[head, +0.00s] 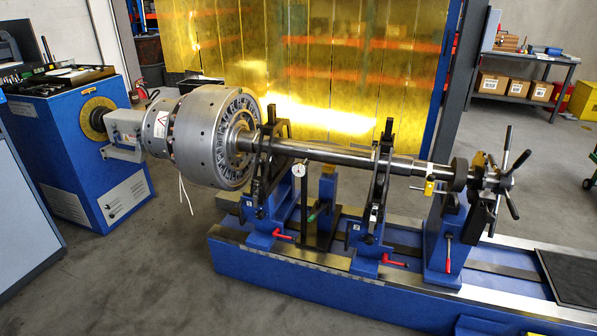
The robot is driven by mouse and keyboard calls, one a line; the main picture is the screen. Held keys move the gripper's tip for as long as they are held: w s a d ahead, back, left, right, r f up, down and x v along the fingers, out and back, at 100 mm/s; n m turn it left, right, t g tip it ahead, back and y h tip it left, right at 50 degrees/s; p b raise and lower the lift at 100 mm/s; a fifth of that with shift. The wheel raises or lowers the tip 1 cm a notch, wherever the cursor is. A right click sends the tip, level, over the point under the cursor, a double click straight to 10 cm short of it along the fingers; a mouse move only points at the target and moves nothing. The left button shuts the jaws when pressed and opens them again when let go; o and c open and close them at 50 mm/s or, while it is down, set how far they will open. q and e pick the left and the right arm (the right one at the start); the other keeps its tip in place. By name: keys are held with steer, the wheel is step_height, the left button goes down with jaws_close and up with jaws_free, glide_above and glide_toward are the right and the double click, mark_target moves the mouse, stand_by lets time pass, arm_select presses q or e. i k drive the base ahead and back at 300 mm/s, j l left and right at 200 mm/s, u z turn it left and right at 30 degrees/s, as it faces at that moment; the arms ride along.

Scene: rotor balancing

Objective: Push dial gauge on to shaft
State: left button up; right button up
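The dial gauge (298,170) is a small round white-faced gauge just below the shaft. It sits at the top of a dark upright stand, between the two black bearing supports. The shaft (335,155) is a long steel bar running from the large silver rotor (205,137) on the left to the black hub at the right. I cannot tell from this distance whether the gauge touches the shaft. Neither of my grippers is in view.
The shaft rests in black supports on blue pedestals (370,243) over a long blue machine bed (330,292). A blue drive cabinet (78,150) stands left. A spoked handwheel (508,172) is at the right end. Grey floor (130,275) lies open in front.

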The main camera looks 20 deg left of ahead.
mark_target(300, 169)
steer(key=i+j, duration=0.2)
steer(key=i, duration=0.25)
steer(key=i+j, duration=0.25)
steer(key=i, duration=0.2)
steer(key=i+j, duration=0.2)
steer(key=i, duration=0.25)
steer(key=i+j, duration=0.2)
steer(key=i, duration=0.25)
steer(key=j+u, duration=0.05)
